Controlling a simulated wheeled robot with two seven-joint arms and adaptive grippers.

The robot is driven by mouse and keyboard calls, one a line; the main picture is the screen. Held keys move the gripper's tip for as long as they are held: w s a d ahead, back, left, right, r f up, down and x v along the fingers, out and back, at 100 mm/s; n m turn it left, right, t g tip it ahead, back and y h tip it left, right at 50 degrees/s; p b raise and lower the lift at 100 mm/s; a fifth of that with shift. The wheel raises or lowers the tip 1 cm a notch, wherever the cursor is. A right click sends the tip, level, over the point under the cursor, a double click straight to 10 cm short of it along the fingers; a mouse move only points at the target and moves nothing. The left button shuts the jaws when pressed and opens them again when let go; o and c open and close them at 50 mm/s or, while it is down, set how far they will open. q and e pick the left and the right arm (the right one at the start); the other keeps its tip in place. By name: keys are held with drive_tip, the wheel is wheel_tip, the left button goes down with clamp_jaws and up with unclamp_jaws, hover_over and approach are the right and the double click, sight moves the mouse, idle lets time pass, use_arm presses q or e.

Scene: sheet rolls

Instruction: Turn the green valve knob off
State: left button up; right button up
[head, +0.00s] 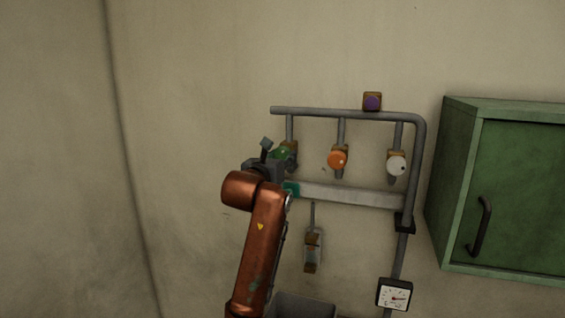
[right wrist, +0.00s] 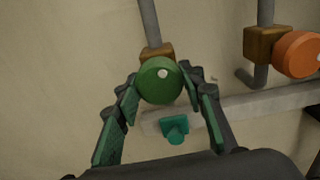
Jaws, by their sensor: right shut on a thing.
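The green valve knob (right wrist: 158,84) is round with a pale dot near its upper middle. It sits on a brass-coloured block on a vertical grey pipe. In the head view the green knob (head: 281,153) is partly hidden by my right gripper (head: 277,157). In the right wrist view my right gripper (right wrist: 158,86) has one finger on each side of the knob and is shut on it. My left gripper is in neither view.
An orange knob (head: 337,159) and a white knob (head: 396,165) hang on the same pipe frame to the right. A purple button (head: 372,102) sits above. A gauge (head: 394,295), a lever (head: 312,250) and a green cabinet (head: 505,190) are nearby. The wall at left is bare.

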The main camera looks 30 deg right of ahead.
drive_tip(key=m+b, duration=0.1)
drive_tip(key=m, duration=0.1)
drive_tip(key=m+b, duration=0.1)
drive_tip(key=shift+w+a+f+m, duration=0.1)
drive_tip(key=shift+f+m, duration=0.05)
drive_tip(key=shift+m, duration=0.25)
drive_tip(key=m+b, duration=0.1)
drive_tip(key=m, duration=0.2)
drive_tip(key=shift+m, duration=0.3)
drive_tip(key=m+b, duration=0.2)
drive_tip(key=m, duration=0.3)
drive_tip(key=shift+m, duration=0.3)
drive_tip(key=o, duration=1.2)
drive_tip(key=shift+r, duration=0.2)
drive_tip(key=v, duration=1.2)
